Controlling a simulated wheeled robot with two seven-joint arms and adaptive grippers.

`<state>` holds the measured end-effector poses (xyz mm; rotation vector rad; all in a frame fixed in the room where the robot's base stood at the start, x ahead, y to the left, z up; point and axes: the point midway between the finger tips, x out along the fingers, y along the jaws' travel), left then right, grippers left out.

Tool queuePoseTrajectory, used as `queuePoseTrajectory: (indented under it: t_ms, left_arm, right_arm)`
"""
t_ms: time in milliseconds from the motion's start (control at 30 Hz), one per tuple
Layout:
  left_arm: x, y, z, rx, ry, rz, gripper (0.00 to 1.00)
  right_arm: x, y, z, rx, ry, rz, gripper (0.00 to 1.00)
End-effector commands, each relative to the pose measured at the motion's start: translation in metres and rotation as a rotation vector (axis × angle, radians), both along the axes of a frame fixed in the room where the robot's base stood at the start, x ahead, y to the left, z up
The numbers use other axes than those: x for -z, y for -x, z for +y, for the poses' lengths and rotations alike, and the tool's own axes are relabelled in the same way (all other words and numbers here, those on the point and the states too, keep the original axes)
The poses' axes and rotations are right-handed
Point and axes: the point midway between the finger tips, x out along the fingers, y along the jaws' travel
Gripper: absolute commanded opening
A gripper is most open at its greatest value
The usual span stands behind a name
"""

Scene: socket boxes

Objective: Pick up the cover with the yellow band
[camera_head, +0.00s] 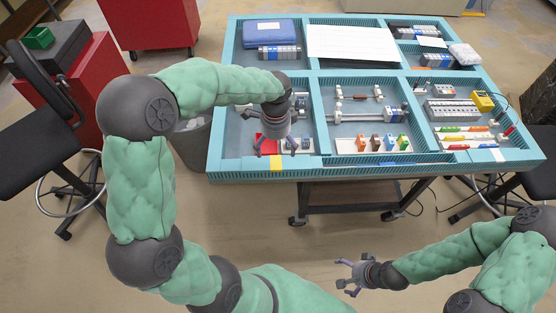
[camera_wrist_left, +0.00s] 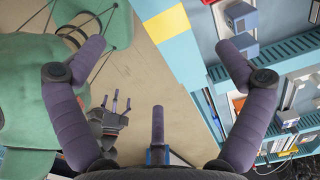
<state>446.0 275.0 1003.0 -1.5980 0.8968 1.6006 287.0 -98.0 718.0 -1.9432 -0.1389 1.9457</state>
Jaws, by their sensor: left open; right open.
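Several small upright pieces with orange, green and other coloured faces (camera_head: 390,143) stand on a white strip in the front middle compartment. They may be the covers; I cannot tell which has a yellow band. My left gripper (camera_head: 276,144) is open and empty above the front left compartment, to the left of these pieces. Beneath it are a red piece (camera_head: 268,146) and pale socket boxes, partly hidden by the fingers. The left wrist view shows small boxes (camera_wrist_left: 240,14) beyond the right finger. My right gripper (camera_head: 346,277) is open and empty, in front of the table and below its edge.
The teal table (camera_head: 235,178) has raised dividers. A yellow patch (camera_head: 276,163) marks its front rim. A white sheet (camera_head: 350,43) and blue case (camera_head: 269,32) lie at the back. A yellow block (camera_head: 483,101) and rows of modules are at right.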

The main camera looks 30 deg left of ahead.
Motion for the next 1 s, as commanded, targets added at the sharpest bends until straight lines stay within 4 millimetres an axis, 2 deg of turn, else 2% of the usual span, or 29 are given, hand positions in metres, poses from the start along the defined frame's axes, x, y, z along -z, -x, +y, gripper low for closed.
queuePoseTrajectory:
  t_ms: [200,467,767,1000]
  left_arm:
    - [0.036,0.001,-0.001,-0.001,0.002,0.005,1.0]
    - [0.053,0.0,0.0,-0.003,0.002,0.001,1.0]
    - [0.094,0.001,-0.002,-0.002,0.002,0.002,1.0]
    - [0.098,0.0,-0.001,-0.002,0.002,0.0,1.0]
  right_arm:
    - [0.01,0.0,0.0,0.0,0.0,0.0,1.0]
    - [0.015,0.0,0.0,0.0,0.0,0.0,1.0]
    - [0.031,0.0,0.0,0.0,0.0,0.0,1.0]
    - [0.031,0.0,0.0,0.0,0.0,0.0,1.0]
